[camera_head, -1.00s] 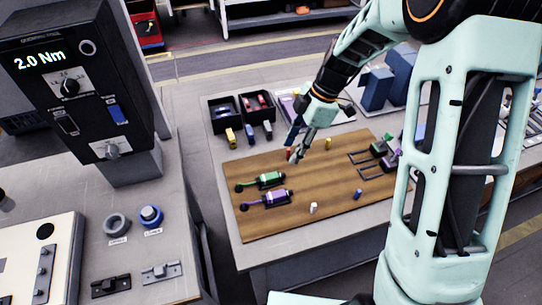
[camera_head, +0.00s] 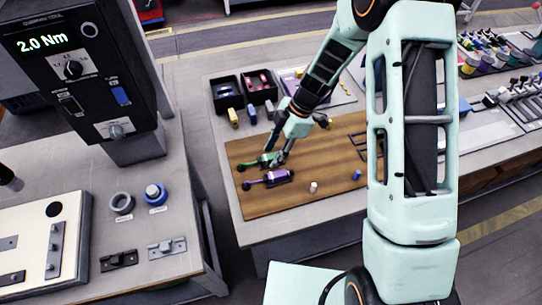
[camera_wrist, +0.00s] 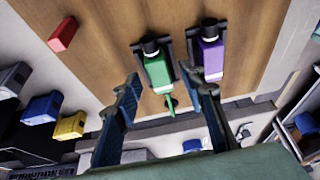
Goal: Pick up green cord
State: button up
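A green cordless tool (camera_head: 262,161) with a black end lies in a dark holder on the wooden board (camera_head: 240,205). In the wrist view the green tool (camera_wrist: 158,70) is ahead of my gripper, its thin green tip pointing back between the fingers. My gripper (camera_head: 277,153) is low over the board at the green tool's right end. No separate cord is clear.
A similar purple tool (camera_head: 270,179) lies right beside the green one, close to one finger in the wrist view. A white piece (camera_head: 313,187) and a blue piece (camera_head: 357,175) stand on the board. Dark bins (camera_head: 226,95) and a yellow block (camera_head: 233,118) are behind.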

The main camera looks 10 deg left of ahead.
jog(key=shift+a+f, duration=0.15)
jog(key=shift+f, duration=0.15)
grip_shut()
jog(key=shift+r, duration=0.1)
